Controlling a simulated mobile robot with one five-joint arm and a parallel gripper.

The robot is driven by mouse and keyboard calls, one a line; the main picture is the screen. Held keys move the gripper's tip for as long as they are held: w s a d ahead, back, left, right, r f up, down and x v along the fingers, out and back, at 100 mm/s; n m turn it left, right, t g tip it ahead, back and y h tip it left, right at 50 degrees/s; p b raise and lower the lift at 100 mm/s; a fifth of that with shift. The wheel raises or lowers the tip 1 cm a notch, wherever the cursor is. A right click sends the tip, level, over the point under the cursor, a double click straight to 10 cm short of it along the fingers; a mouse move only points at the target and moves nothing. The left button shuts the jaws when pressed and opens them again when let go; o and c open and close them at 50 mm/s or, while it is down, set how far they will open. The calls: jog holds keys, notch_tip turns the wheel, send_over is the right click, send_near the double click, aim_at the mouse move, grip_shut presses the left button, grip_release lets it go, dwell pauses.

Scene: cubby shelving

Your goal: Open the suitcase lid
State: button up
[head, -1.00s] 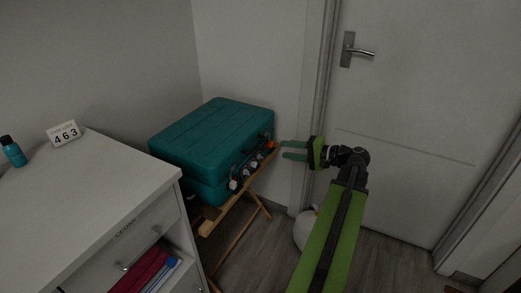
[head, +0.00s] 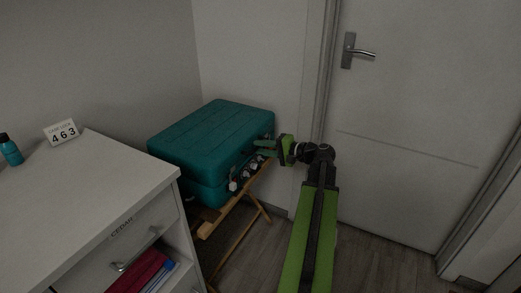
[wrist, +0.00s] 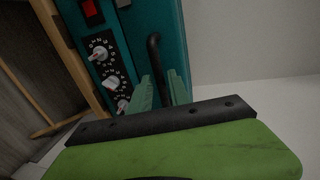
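The teal suitcase (head: 210,140) lies with its lid down on a wooden folding stand. Its front face (wrist: 115,50) has white knobs on dark dials and a red square. A dark curved handle (wrist: 153,45) stands out from this face near the lid's edge. My gripper (head: 262,148) is at the front right end of the suitcase. In the wrist view, my gripper's green fingers (wrist: 163,88) are apart, with the lower part of the handle between them. They do not visibly close on it. Contact with the handle cannot be told.
The wooden stand (head: 228,213) has crossed legs. A white cabinet (head: 70,200) with drawers stands at the left, holding a number card (head: 62,133) and a teal bottle (head: 10,150). A closed white door (head: 410,110) is at the right. Walls stand behind the suitcase.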

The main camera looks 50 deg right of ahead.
grip_shut()
dwell(1.0)
